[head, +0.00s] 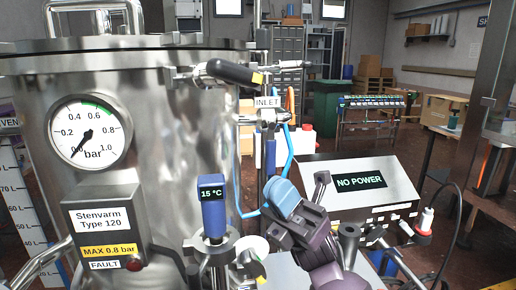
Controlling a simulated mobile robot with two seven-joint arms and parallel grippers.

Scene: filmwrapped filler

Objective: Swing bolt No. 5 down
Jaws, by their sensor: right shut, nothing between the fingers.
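A steel vessel (185,130) fills the left side of the head view, with its rim (150,43) near the top edge. No number 5 is readable, and I cannot tell which part is bolt No. 5. An upright metal rod (257,18) stands by the rim's right end. A black-handled lever (235,72) lies across the vessel's upper right side. My right gripper (283,202) is shut and empty, low in the middle, to the right of the vessel and in front of the blue hose. My left gripper is not in view.
A pressure gauge (88,133) reads near zero. A blue thermometer (212,205) showing 15 °C stands left of my right gripper. A control box (365,182) reading NO POWER is close on the right. The INLET valve (267,115) and blue hose (290,158) are behind the gripper.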

